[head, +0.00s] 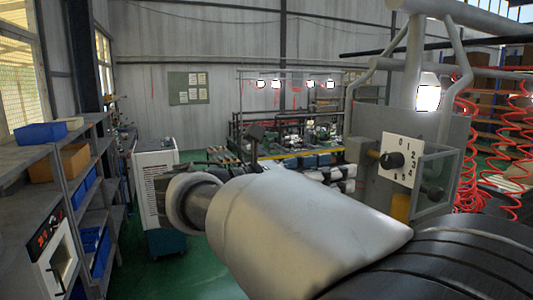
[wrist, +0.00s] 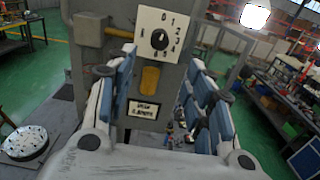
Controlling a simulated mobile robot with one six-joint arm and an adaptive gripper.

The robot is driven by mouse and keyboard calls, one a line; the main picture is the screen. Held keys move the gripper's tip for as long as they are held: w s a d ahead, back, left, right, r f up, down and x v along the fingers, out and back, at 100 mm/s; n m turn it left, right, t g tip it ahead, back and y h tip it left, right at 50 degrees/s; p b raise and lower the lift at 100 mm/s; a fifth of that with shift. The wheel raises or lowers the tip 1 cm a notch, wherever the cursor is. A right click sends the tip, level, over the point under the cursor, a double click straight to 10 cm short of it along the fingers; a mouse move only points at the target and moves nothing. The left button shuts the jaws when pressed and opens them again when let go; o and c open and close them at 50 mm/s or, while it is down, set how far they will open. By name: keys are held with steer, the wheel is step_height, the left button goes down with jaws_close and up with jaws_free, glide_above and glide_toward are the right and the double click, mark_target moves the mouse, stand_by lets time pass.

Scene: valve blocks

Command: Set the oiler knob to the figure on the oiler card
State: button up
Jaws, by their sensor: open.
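The oiler knob (wrist: 159,39) is black and round, on a white dial plate (wrist: 146,17) with figures around its right side. The knob also shows in the head view (head: 392,160); its setting is too small to read surely. The oiler card (wrist: 143,110) is a small white card with a dark border on the grey block, below a yellow part (wrist: 149,80); its print is too blurred to read. My gripper (wrist: 162,58) is open and empty, its blue-padded fingers spread to either side of the block's face. The fingers look apart from the knob.
A brass fitting (wrist: 90,28) juts from the block left of the dial. In the head view, grey shelves (head: 75,165) with blue bins stand left, and red coiled hoses (head: 467,150) hang right of the block.

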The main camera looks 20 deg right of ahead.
mark_target(386, 163)
steer(key=d, duration=0.4)
steer(key=d+p, duration=0.1)
steer(key=d, duration=0.4)
steer(key=w+d, duration=0.1)
steer(key=d, duration=0.4)
steer(key=shift+w+p, duration=0.1)
steer(key=shift+p, duration=0.2)
steer(key=shift+c, duration=0.6)
steer(key=c, duration=0.9)
